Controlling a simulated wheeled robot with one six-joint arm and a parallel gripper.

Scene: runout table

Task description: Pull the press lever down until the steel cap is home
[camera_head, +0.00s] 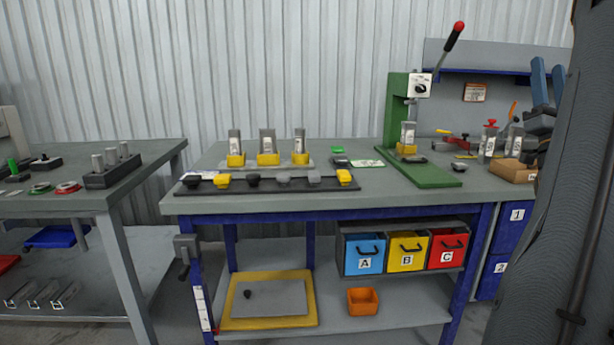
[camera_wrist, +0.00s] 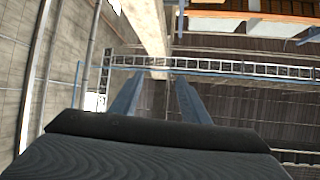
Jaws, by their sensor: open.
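The green press (camera_head: 396,110) stands at the right end of the main table. Its lever (camera_head: 443,52) slants up and to the right, with a red knob (camera_head: 459,27) at its raised end. Under the ram, a grey cylindrical part (camera_head: 408,132) stands upright in a yellow holder (camera_head: 406,149). The steel cap is too small to tell apart from this part. My gripper (camera_head: 549,64) is at the right, apart from the lever and to the right of it, its blue fingers pointing up. In the wrist view its fingers (camera_wrist: 160,76) are open and empty, facing the ceiling.
Similar parts in yellow holders (camera_head: 267,158) stand mid-table behind a dark rail (camera_head: 267,184) of knobs. A blue-edged back panel (camera_head: 495,72) stands behind. Bins A, B, C hang below.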

